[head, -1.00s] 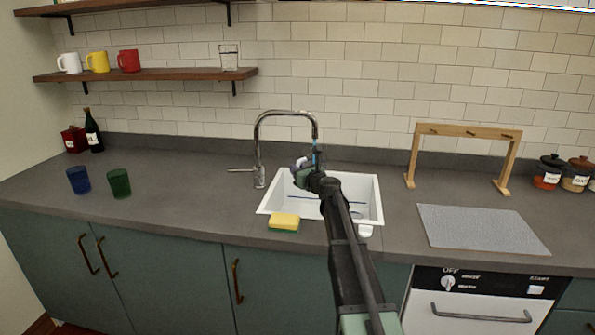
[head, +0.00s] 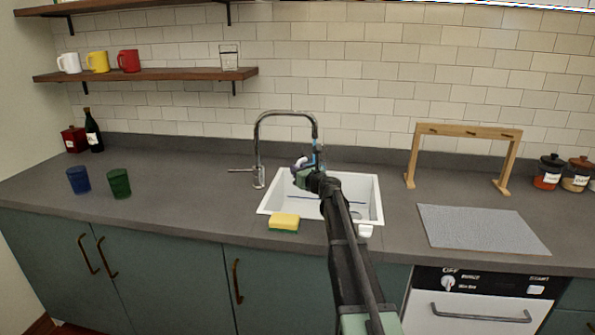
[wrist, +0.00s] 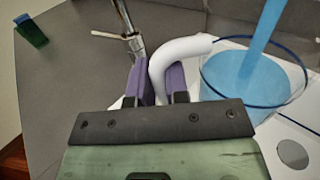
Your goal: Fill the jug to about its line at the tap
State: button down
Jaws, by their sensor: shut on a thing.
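My gripper (wrist: 158,82) has its purple finger pads closed on the white handle of the jug (wrist: 185,48). In the wrist view the jug is clear with a dark blue rim. A blue stream of water (wrist: 266,25) falls into it, and blue water shows inside. I cannot make out the fill line or judge the level against it. In the head view my gripper (head: 304,170) is over the sink under the spout of the chrome tap (head: 258,150), and the arm hides much of the jug. The tap's lever (head: 240,171) points left.
The white sink (head: 372,195) lies below. A yellow sponge (head: 285,221) sits at its front edge. Blue and green cups (head: 119,183) stand left. A grey mat (head: 480,228) and wooden rack (head: 468,130) are right. The counter between cups and tap is clear.

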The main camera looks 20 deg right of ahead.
jog(key=s+a, duration=0.4)
jog(key=s, duration=0.2)
jog(key=shift+s, duration=0.3)
jog(key=shift+s+a, duration=0.1)
jog(key=shift+a, duration=0.05)
dwell(0.5)
jog(key=shift+s+a, duration=0.65)
jog(key=shift+s, duration=0.35)
jog(key=shift+s+a, duration=0.65)
jog(key=shift+s, duration=0.35)
